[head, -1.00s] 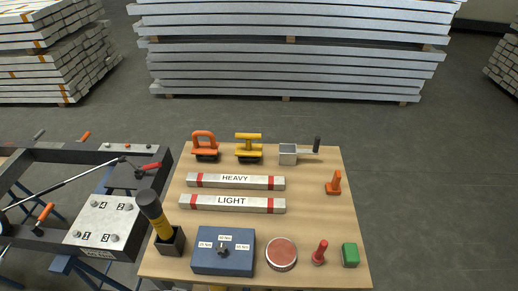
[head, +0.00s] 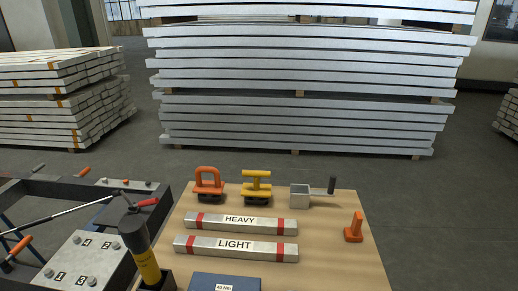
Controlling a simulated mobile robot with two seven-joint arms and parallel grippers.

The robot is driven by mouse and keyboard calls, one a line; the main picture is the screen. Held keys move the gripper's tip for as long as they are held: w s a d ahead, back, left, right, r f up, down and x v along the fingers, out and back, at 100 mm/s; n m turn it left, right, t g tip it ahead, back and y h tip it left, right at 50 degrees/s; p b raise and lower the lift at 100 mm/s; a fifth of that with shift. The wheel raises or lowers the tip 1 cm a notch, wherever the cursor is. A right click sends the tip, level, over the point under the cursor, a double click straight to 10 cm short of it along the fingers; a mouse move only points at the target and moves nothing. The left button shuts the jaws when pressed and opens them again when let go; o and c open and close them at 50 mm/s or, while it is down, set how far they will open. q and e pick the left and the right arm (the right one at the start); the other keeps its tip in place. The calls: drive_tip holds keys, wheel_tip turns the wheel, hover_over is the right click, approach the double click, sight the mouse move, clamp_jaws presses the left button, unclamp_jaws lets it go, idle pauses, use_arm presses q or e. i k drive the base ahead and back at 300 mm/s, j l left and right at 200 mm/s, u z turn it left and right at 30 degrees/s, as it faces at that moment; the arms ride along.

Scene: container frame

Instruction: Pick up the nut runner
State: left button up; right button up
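The nut runner (head: 144,258) looks to be the upright tool with a black upper part and a yellow lower body at the table's front left corner. It leans slightly and its lower end sits in a dark square holder (head: 167,282), cut by the bottom edge of the picture. Neither of my grippers is in view.
The wooden table (head: 332,245) bears the HEAVY bar (head: 270,226), the LIGHT bar (head: 205,244), orange (head: 209,175) and yellow (head: 257,178) handled tools, a metal box with handle (head: 302,195), an orange piece (head: 354,229) and a blue box (head: 200,283). A dark frame with numbered plate (head: 85,238) stands left.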

sight(134, 232)
drive_tip(key=u, duration=1.6)
